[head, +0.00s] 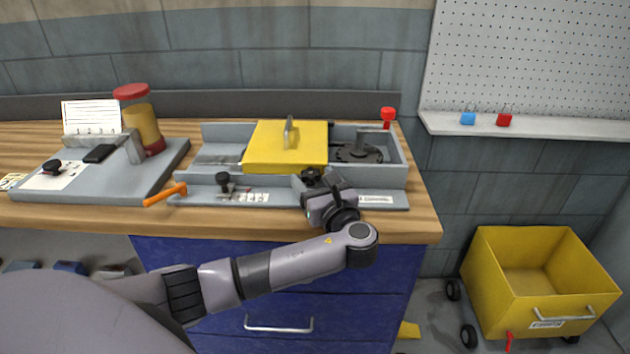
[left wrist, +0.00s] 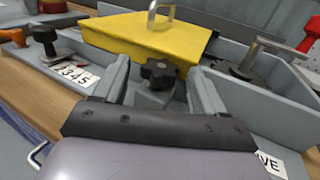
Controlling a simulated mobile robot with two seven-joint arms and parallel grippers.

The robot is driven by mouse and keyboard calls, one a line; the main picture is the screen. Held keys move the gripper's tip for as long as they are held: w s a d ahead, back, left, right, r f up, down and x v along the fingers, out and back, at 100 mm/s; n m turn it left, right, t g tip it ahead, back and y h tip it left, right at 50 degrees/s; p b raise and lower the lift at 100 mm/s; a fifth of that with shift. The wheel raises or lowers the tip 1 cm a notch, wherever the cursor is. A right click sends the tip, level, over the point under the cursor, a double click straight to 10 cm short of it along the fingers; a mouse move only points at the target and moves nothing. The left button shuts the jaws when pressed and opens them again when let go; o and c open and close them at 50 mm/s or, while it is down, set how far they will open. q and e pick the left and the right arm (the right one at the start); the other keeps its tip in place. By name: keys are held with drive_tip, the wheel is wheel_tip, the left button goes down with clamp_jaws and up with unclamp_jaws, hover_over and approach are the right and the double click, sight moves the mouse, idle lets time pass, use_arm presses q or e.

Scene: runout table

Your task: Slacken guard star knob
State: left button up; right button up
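The guard star knob (left wrist: 157,73) is black and lobed, on a grey block at the front edge of the yellow guard (left wrist: 150,35). In the head view the knob (head: 312,177) shows just below the yellow guard (head: 270,158). My left gripper (left wrist: 162,78) is open, with one finger on each side of the knob; a gap shows on both sides. In the head view my left gripper (head: 316,184) is at the knob, and its fingers are partly hidden by its own body. My right gripper is in neither view.
A red knob (head: 388,115) stands at the back right corner. A yellow cart (head: 500,285) is on the floor at right.

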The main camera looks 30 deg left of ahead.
use_arm(q)
drive_tip(key=v, duration=0.7)
drive_tip(key=shift+d, duration=0.1)
idle(0.4)
